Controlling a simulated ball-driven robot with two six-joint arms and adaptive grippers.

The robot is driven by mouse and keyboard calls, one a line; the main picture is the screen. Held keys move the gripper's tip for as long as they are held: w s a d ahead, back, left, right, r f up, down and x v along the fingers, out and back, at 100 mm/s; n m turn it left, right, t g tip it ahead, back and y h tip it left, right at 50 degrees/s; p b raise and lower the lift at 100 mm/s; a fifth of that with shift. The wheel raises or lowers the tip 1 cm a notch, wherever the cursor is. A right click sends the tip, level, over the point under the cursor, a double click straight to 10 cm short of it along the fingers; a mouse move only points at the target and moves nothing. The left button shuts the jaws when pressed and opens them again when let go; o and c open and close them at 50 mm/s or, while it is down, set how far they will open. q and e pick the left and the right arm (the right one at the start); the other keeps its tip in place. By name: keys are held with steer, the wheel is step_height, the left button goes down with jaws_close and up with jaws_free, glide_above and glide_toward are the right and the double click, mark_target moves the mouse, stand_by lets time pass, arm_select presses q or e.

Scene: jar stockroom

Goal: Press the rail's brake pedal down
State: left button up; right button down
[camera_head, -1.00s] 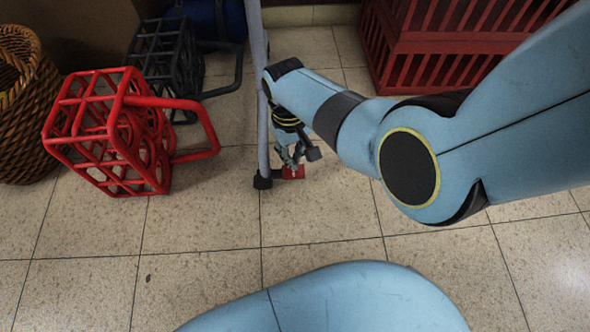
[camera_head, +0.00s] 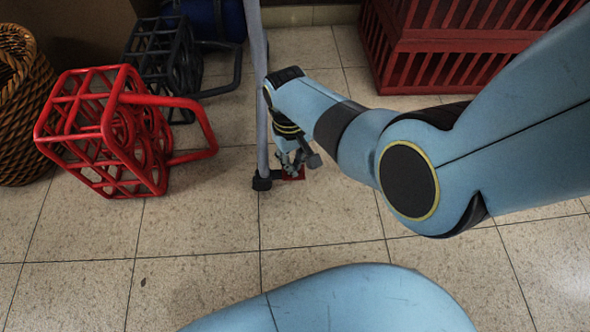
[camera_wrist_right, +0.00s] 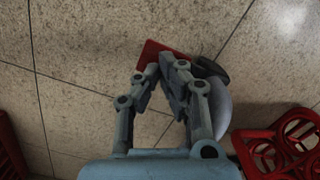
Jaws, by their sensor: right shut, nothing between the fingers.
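The brake pedal (camera_head: 298,175) is a small red plate low at the foot of the grey rail (camera_head: 262,120), just right of its black foot (camera_head: 262,183). My right gripper (camera_head: 290,170) points down at the pedal, shut and empty, and hides part of it. In the right wrist view the red pedal (camera_wrist_right: 152,50) shows beyond the fingertips (camera_wrist_right: 160,68), which overlap its near edge. I cannot tell for sure whether they touch it or how far down it is. My left gripper is not in view.
A red wire rack (camera_head: 105,135) and a dark rack (camera_head: 165,60) stand left of the rail, with a wicker basket (camera_head: 30,110) at the far left. Red crates (camera_head: 430,55) stand at the back right. The tiled floor in front is clear.

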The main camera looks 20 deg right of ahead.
stand_by(0.3)
step_height(320, 180, down, 3)
steer(key=shift+r+b, duration=0.2)
steer(key=shift+b, duration=0.1)
steer(key=shift+r, duration=0.2)
steer(key=shift+w+a+r, duration=0.15)
steer(key=shift+w+r, duration=0.1)
steer(key=shift+w, duration=0.5)
steer(key=shift+w+a+r, duration=0.1)
steer(key=shift+w+r, duration=0.15)
steer(key=shift+w, duration=0.5)
steer(key=shift+r, duration=0.1)
step_height(320, 180, up, 12)
steer(key=w, duration=0.1)
steer(key=shift+w, duration=0.1)
